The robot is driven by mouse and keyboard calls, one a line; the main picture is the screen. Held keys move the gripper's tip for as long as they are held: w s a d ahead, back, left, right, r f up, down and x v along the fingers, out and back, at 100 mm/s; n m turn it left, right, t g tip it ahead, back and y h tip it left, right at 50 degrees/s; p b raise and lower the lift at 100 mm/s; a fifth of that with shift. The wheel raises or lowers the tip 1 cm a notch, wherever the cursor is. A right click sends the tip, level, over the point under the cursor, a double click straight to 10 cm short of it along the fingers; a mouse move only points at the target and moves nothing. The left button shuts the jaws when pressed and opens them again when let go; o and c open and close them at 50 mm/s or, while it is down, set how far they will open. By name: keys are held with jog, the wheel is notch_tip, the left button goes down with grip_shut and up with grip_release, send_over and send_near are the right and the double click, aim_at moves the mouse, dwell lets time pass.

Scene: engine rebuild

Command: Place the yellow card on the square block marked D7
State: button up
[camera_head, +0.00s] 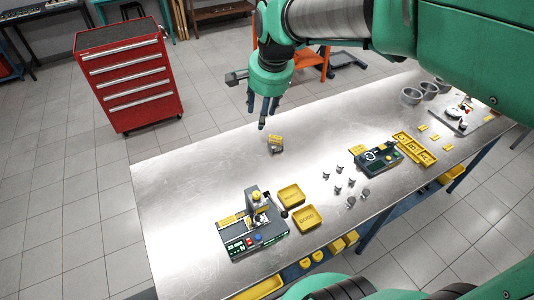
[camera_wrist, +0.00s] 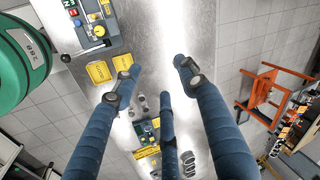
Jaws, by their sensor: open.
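A small grey block with a yellow card-like piece (camera_head: 275,139) at its top stands alone on the metal table, just below and right of my gripper (camera_head: 263,112) in the head view. The yellow piece looks tilted, and its lettering is too small to read. I cannot tell whether this block is the one marked D7. My gripper hangs above the table with its dark fingers spread, open and empty. The wrist view also shows the open gripper (camera_wrist: 150,85), with nothing between its fingers. I cannot make out the block there.
Several small yellow plates (camera_head: 434,137) lie at the table's right. A green-based device (camera_head: 253,225) and yellow trays (camera_head: 306,217) stand at the front. Small grey parts (camera_head: 338,190) lie mid-table beside another device (camera_head: 378,157). The table's left is clear. A red cabinet (camera_head: 128,75) stands behind.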

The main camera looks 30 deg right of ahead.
jog(key=s+a+r+n+t, duration=0.1)
jog(key=s+a+n, duration=0.2)
jog(key=s, duration=0.7)
jog(key=s+a+n+t, duration=0.1)
jog(key=s+a+n, duration=0.3)
jog(key=s+n, duration=0.4)
jog(key=shift+s+r+n, duration=0.3)
jog(key=shift+s+r, duration=0.05)
jog(key=shift+s, duration=0.7)
notch_tip(320, 180, down, 4)
jog(key=b, duration=0.3)
jog(key=shift+r, duration=0.25)
jog(key=shift+r, duration=0.1)
